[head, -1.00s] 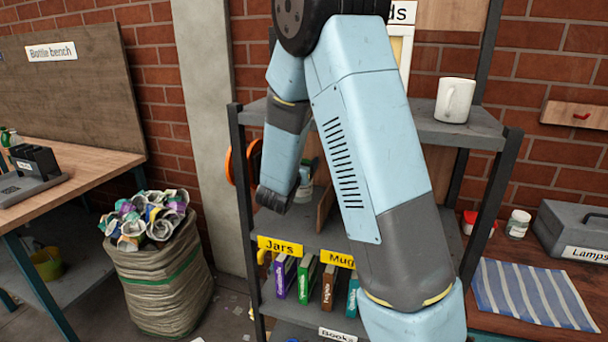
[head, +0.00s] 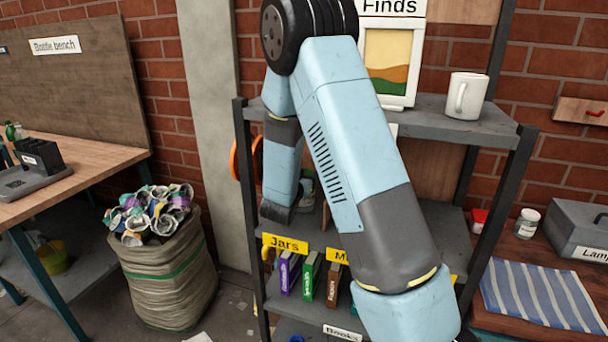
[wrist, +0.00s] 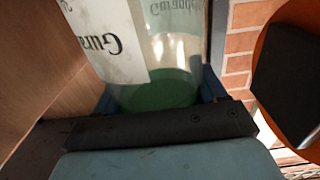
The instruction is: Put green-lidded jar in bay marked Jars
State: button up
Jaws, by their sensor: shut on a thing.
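The green-lidded jar (wrist: 172,62) is clear glass with a white printed label. In the wrist view its green lid sits close to my gripper, and the print is upside down. My gripper (wrist: 160,92) is shut on it, with a blue finger at each side. In the head view a small part of the jar (head: 307,188) shows behind my wrist, above the yellow Jars label (head: 285,243). It is within the Jars bay, left of a wooden divider (wrist: 35,50). Whether its base touches the shelf is hidden.
An orange round thing (head: 236,160) hangs at the rack's left side; it is close by in the wrist view (wrist: 292,85). Books (head: 308,274) stand on the shelf below. A white mug (head: 461,97) and a framed picture (head: 388,62) are on top.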

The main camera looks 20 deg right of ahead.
jog(key=o, duration=1.5)
jog(key=shift+o, duration=0.2)
jog(key=shift+a, duration=0.1)
jog(key=shift+s+a, duration=0.1)
jog(key=v, duration=1.2)
jog(key=s+a+r+n+g+y, duration=0.1)
jog(key=s+r+n+y, duration=0.1)
jog(key=r+y, duration=0.4)
jog(key=s+a+r+n+g+y, duration=0.2)
jog(key=r+y, duration=0.3)
jog(key=r, duration=0.2)
jog(key=s+d+r+n+g, duration=0.1)
jog(key=s+d+g, duration=0.1)
jog(key=s, duration=0.6)
jog(key=s+d+r+n+g, duration=0.1)
jog(key=s+d+r+g, duration=0.1)
jog(key=s, duration=0.7)
jog(key=s+d+r+n+g, duration=0.1)
jog(key=s+d, duration=0.3)
jog(key=s, duration=0.4)
jog(key=shift+r+g, duration=0.4)
jog(key=shift+g, duration=0.1)
jog(key=shift+s+a, duration=0.1)
jog(key=shift+s, duration=0.05)
